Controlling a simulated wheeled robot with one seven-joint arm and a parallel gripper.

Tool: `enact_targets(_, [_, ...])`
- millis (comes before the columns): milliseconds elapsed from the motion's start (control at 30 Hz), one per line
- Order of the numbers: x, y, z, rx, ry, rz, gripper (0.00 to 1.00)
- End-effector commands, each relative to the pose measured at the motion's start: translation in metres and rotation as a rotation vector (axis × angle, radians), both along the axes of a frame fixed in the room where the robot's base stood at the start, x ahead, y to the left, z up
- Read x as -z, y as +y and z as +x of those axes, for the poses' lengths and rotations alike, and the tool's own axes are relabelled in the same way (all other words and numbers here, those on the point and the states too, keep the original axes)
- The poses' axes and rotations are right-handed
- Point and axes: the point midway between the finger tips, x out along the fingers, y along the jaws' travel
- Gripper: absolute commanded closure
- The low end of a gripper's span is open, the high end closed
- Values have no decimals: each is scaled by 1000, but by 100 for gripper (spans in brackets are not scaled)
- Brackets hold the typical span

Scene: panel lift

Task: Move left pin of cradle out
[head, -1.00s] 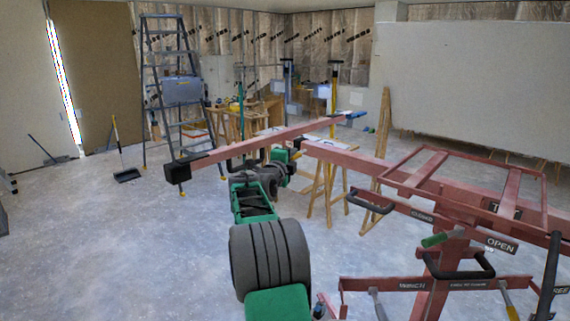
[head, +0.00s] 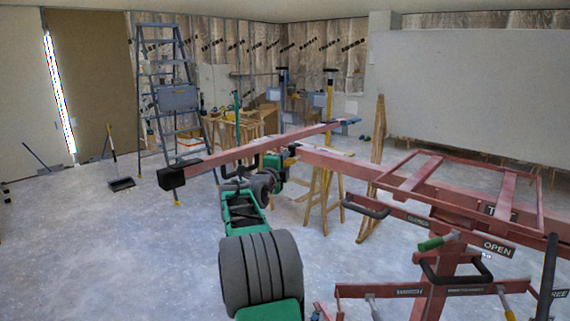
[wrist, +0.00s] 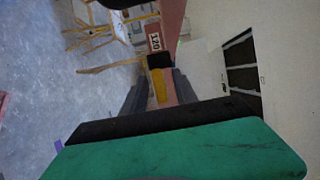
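The red cradle of the panel lift has a long crossbar (head: 240,153) with a black block (head: 171,177) on its left end and a blue piece (head: 346,122) on its far end. My green gripper body (head: 270,166) is just behind the crossbar in the head view; its fingertips are hidden there. In the wrist view my gripper (wrist: 159,93) has two dark fingers spread apart. A yellow piece (wrist: 159,88) shows between them against a red bar (wrist: 170,25) marked 120, with a black block (wrist: 160,61) above. I cannot tell whether the yellow piece is the pin or whether the fingers touch it.
The red lift frame (head: 445,262) with black handles and labels such as OPEN stands at the right. Wooden sawhorses (head: 322,195) stand behind the crossbar. A ladder (head: 165,75) and a dustpan (head: 121,184) are at the left. The left floor is mostly clear.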

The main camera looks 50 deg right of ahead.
Motion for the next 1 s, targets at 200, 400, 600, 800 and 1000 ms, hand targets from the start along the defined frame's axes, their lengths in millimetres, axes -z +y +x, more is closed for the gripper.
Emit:
enact_targets(200, [4,37,-14,-3,-3,-1,65])
enact_targets(400, [3,66,-27,-3,-1,-1,65])
enact_targets(600, [1,69,-29,0,0,0,65])
enact_targets(800, [0,69,-29,-1,0,0,65])
enact_targets(1000, [0,69,-29,-1,0,0,65])
